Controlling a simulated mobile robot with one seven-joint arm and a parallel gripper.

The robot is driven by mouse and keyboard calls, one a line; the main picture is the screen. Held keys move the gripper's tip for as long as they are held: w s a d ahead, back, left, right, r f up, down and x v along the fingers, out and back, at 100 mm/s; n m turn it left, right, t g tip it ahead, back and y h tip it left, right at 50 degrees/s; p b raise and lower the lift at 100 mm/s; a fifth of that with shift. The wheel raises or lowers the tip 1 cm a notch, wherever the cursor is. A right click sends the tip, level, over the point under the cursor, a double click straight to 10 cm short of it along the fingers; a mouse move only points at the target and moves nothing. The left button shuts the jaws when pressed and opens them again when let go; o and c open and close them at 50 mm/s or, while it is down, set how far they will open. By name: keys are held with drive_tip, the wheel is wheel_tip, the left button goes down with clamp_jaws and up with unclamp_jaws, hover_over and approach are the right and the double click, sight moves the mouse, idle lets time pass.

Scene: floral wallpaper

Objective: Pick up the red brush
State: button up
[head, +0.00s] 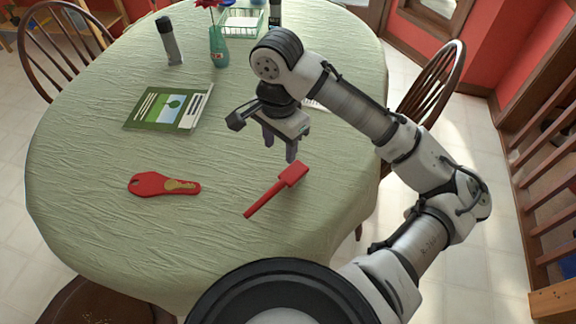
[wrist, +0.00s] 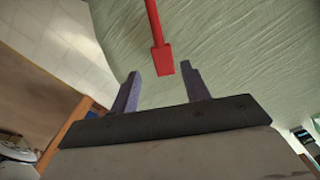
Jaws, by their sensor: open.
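The red brush (head: 274,190) lies on the green-covered table, its wide head at the upper right and its thin handle pointing to the lower left. My gripper (head: 279,151) is open and empty above the table, just behind the brush head in the head view. In the wrist view, the red brush (wrist: 160,48) shows beyond the fingertips, its wide end pointing toward the gap between my two fingers (wrist: 162,75). The brush does not appear to be touched by the fingers.
The table (head: 100,215) holds a red spoon rest-like item (head: 150,184) at left, a green book (head: 168,107), a grey cylinder (head: 168,42), a green vase (head: 218,47) and a green basket (head: 242,22). Chairs (head: 430,85) stand around it. The cloth around the brush is clear.

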hover_over(280, 183)
drive_tip(key=f, duration=0.7)
drive_tip(key=shift+d+f, duration=0.15)
drive_tip(key=shift+d, duration=0.05)
drive_tip(key=shift+a+f+p, duration=0.15)
drive_tip(key=shift+f+p, duration=0.1)
drive_tip(key=shift+f, duration=1.35)
drive_tip(key=shift+a+f+p, duration=0.1)
drive_tip(key=shift+f+p, duration=0.1)
drive_tip(key=shift+f, duration=1.35)
clamp_jaws()
